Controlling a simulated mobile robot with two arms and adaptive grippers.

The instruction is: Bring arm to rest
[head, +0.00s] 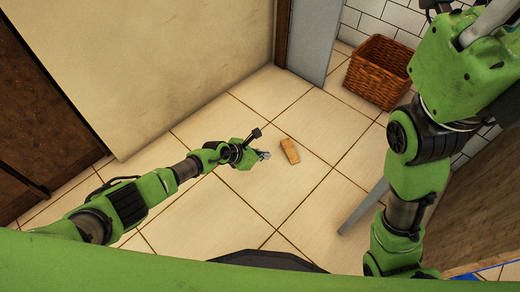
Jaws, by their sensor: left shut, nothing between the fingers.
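My left arm comes in from the left and stretches over the tiled floor. My left gripper (264,155) is at its end, small in the picture, shut and empty. A small orange-brown block (290,151) appears just right of the left gripper's tips, apart from them in the picture; it seems to lie on the floor. My right arm fills the right side of the head view, bent, with its upper links close to the camera. I do not see the right gripper's fingers.
A brown wicker basket (378,72) stands at the back right by the white tiled wall (385,14). A beige wall (150,60) and dark wooden furniture (30,110) bound the left. A wooden surface (485,215) is at the right. The middle floor (325,120) is mostly clear.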

